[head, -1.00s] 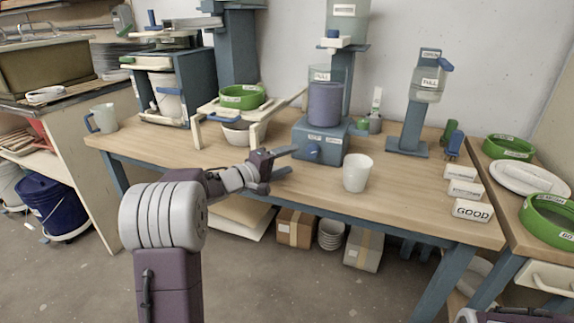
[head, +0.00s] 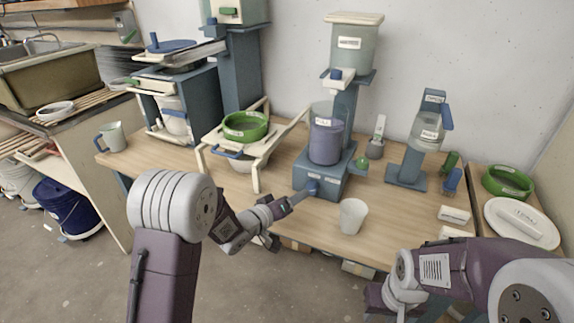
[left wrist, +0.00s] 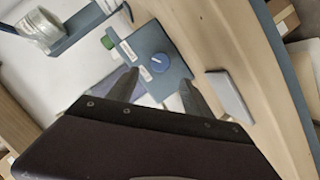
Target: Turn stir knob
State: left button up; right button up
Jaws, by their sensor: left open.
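The stir knob (left wrist: 159,62) is a round blue knob on the front of a blue mixer base (left wrist: 150,45). My left gripper (head: 292,212) is open in front of the base, one finger reaching close to the knob. In the left wrist view, its fingers (left wrist: 159,78) are spread with the knob just beyond the gap; contact cannot be told. My right gripper (head: 378,298) is low at the front, away from the knob, its jaws unclear.
A white cup (head: 352,216) stands right of the base near the table's front edge. A white stand with a green ring (head: 246,126) is to the left. A smaller dispenser (head: 410,150) stands to the right. My right arm covers the table's front right.

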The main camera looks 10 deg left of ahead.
aim_at(310, 190)
pick_arm(q)
jog(key=shift+s+f, duration=0.1)
jog(key=shift+d, duration=0.15)
jog(key=p+x, duration=0.2)
jog(key=x, duration=0.1)
jog(key=shift+r, duration=0.25)
jog(key=x, duration=0.5)
jog(key=shift+f+b, duration=0.25)
jog(key=shift+b, duration=0.05)
jog(key=shift+w+d+f, duration=0.1)
jog(key=shift+w+d, duration=0.05)
jog(key=shift+w, duration=0.25)
grip_shut()
